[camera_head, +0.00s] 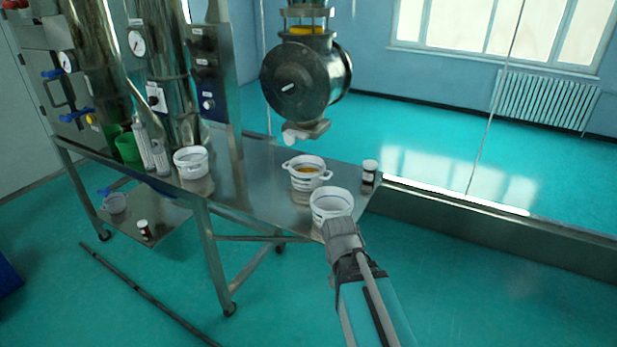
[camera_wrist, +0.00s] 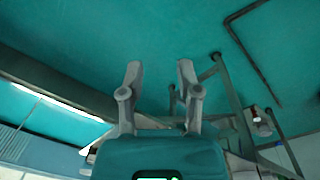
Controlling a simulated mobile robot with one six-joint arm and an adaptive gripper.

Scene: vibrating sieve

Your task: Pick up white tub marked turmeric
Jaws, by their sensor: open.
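Three white tubs stand on the metal table. One tub (camera_head: 307,180) has two side handles and orange-yellow contents, at the right part of the table. Another tub (camera_head: 330,208) stands nearer to me at the table's front edge. A third tub (camera_head: 190,163) is farther left, by the machine column. The lettering on the tubs is too small to read, so I cannot tell which is marked turmeric. My gripper (camera_head: 342,232) appears just in front of the nearest tub in the head view. In the wrist view my gripper (camera_wrist: 159,72) is open, with nothing between its fingers.
A brown jar with a white lid (camera_head: 369,173) stands at the table's right end. A valve (camera_head: 306,76) hangs above the table. Green cups (camera_head: 127,146) and clear cylinders stand at left. A lower shelf (camera_head: 165,222) holds another brown jar (camera_head: 144,229). Open floor lies in front.

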